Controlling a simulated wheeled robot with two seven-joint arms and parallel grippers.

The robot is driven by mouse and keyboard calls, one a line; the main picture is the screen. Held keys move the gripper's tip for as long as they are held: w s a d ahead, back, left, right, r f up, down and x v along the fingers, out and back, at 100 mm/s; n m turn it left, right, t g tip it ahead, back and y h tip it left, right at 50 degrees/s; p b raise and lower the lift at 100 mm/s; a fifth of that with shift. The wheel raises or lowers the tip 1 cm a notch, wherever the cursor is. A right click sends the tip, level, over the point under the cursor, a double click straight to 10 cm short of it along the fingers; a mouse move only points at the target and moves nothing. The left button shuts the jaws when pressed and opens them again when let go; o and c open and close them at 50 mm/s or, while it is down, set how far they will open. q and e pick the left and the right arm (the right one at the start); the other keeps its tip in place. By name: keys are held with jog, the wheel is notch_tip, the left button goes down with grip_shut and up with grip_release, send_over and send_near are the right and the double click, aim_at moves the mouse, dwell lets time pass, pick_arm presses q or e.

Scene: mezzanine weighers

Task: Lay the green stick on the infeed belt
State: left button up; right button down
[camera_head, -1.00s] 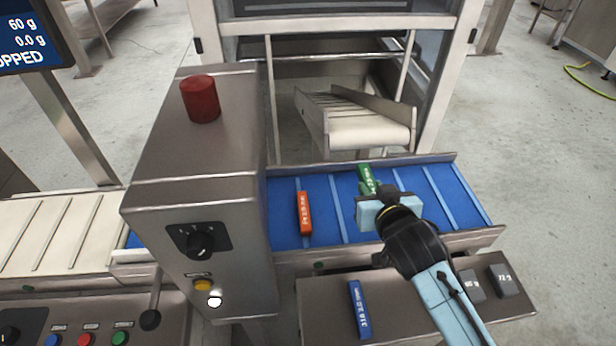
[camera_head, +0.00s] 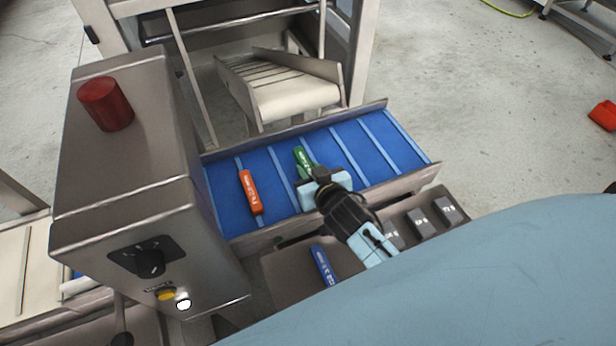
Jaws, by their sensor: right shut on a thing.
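The green stick (camera_head: 301,156) shows at the far side of my right gripper (camera_head: 316,178), over the blue infeed belt (camera_head: 350,146). My right gripper is shut on the green stick; its jaws hide the stick's near end. I cannot tell whether the stick touches the belt. An orange stick (camera_head: 250,192) lies on the belt to the left, between two raised cleats. A blue stick (camera_head: 323,265) lies on the grey ledge in front of the belt. My left gripper is not in view.
A metal housing (camera_head: 130,160) with a red button (camera_head: 106,104) on top and a knob (camera_head: 150,262) stands left of the belt. Several dark weights (camera_head: 421,221) sit on the ledge at right. A white chute (camera_head: 290,96) stands behind. My light-blue arm covers the lower right.

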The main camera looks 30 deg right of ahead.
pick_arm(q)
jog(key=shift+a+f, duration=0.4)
pick_arm(e)
jog(key=shift+f, duration=1.1)
jog(key=shift+f+b, duration=0.2)
jog(key=shift+b, duration=0.1)
jog(key=c, duration=1.2)
grip_release()
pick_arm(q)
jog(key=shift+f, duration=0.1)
pick_arm(e)
jog(key=shift+r, duration=0.15)
jog(key=shift+s+r, duration=0.15)
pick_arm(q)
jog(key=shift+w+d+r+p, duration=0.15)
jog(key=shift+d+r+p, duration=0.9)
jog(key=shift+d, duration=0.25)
pick_arm(e)
jog(key=v, duration=1.1)
jog(key=shift+s, duration=0.35)
